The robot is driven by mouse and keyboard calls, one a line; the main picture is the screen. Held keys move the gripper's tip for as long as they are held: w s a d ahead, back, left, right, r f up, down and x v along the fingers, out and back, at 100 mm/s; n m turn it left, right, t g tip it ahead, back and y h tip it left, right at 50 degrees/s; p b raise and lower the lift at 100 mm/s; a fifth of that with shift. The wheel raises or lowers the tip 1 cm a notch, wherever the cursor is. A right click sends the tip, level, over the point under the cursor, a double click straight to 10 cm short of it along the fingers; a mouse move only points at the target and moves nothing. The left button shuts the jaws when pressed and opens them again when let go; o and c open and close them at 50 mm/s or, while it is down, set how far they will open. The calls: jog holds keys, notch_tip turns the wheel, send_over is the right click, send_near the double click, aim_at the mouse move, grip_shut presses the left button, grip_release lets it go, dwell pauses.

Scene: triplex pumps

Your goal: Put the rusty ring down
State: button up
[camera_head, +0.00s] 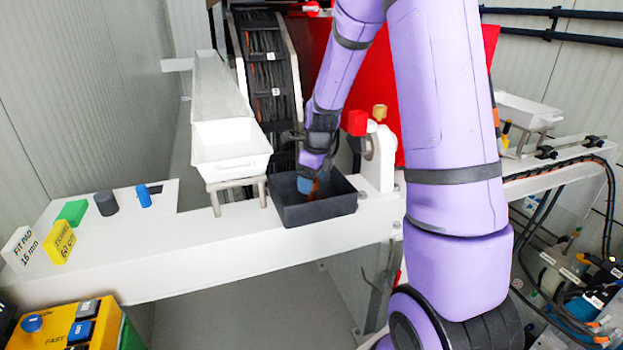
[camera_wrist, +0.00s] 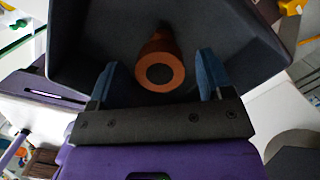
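The rusty ring (camera_wrist: 160,87) shows in the wrist view as an orange-brown round piece with a dark centre, and a narrower brown part shows beyond it. It is between the two blue fingers of my gripper (camera_wrist: 160,76), with a visible gap on each side. My gripper is open. In the head view my gripper (camera_head: 306,184) reaches down into a dark grey tray (camera_head: 318,212) on the white bench, and a bit of orange-brown shows beside it. The tray also fills much of the wrist view (camera_wrist: 85,45). I cannot tell whether the ring touches the tray floor.
A white chute (camera_head: 232,165) stands just left of the tray. A white bracket with a red block (camera_head: 357,122) stands close on the right. Green, dark, blue and yellow pieces sit on the bench's left end.

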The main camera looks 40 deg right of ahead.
aim_at(317, 182)
jog(key=shift+r, duration=0.1)
jog(key=s+a+r+n, duration=0.2)
jog(key=s+r+n, duration=0.1)
jog(key=r, duration=0.6)
jog(key=s+a+r+n, duration=0.2)
jog(key=s+r+n, duration=0.1)
jog(key=r, duration=0.5)
jog(key=s+a+r+n+t, duration=0.1)
jog(key=s+a+n, duration=0.3)
jog(key=s+n, duration=0.6)
jog(key=s+a+r+n+t, duration=0.2)
jog(key=s+a+r+n, duration=0.2)
jog(key=s+n, duration=0.7)
jog(key=a+n, duration=0.1)
jog(key=n, duration=0.2)
jog(key=shift+a+r+t+h, duration=0.15)
jog(key=shift+r+t+h, duration=0.15)
jog(key=shift+h, duration=0.1)
